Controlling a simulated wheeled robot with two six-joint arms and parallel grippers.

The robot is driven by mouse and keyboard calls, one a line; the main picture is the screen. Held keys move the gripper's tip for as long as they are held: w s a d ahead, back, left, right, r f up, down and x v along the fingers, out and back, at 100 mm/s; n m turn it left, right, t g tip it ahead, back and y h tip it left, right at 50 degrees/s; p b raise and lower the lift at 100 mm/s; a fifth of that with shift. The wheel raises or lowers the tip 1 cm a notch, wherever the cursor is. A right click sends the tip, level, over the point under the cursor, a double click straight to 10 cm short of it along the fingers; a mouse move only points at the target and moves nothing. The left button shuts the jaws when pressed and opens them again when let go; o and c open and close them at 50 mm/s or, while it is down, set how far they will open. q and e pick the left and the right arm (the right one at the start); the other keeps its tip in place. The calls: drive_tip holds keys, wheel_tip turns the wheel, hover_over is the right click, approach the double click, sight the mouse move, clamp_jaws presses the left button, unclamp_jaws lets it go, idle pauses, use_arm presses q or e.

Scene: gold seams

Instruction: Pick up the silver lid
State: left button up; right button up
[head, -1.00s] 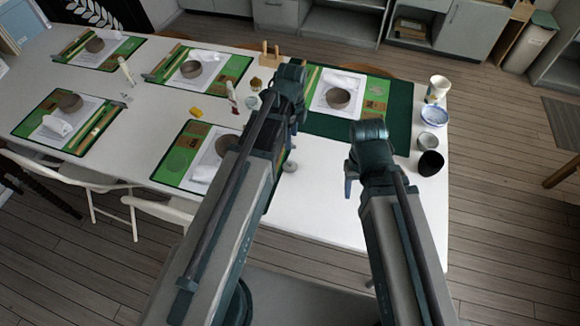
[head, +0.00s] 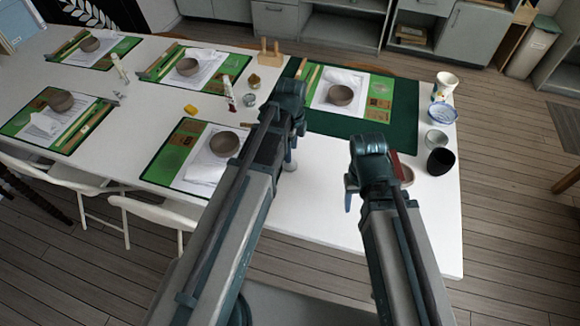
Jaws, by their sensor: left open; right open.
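My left gripper (head: 293,112) is over the table, between the front mat and the dark green mat, open and empty. My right gripper (head: 352,188) is open and empty over the bare right part of the table. Its fingers are mostly hidden behind its wrist.
A black cup (head: 441,161), a glass dish (head: 437,140), a blue-white bowl (head: 443,113) and a patterned cup (head: 445,86) line the right edge. A reddish-brown dish (head: 405,174) is partly behind my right gripper. Green mats with brown bowls (head: 341,95) fill the back and left. Table between my arms is clear.

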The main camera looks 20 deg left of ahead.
use_arm(q)
drive_tip(key=shift+w+a+f+b, duration=0.15)
drive_tip(key=shift+f+b, duration=1.15)
drive_tip(key=shift+f, duration=0.05)
drive_tip(key=shift+w+a+f+b, duration=0.1)
drive_tip(key=shift+w+f+b, duration=0.05)
drive_tip(key=shift+f+b, duration=1.15)
use_arm(e)
drive_tip(key=shift+f, duration=2.65)
use_arm(q)
drive_tip(key=shift+r, duration=0.1)
use_arm(e)
drive_tip(key=shift+r, duration=0.1)
use_arm(q)
clamp_jaws()
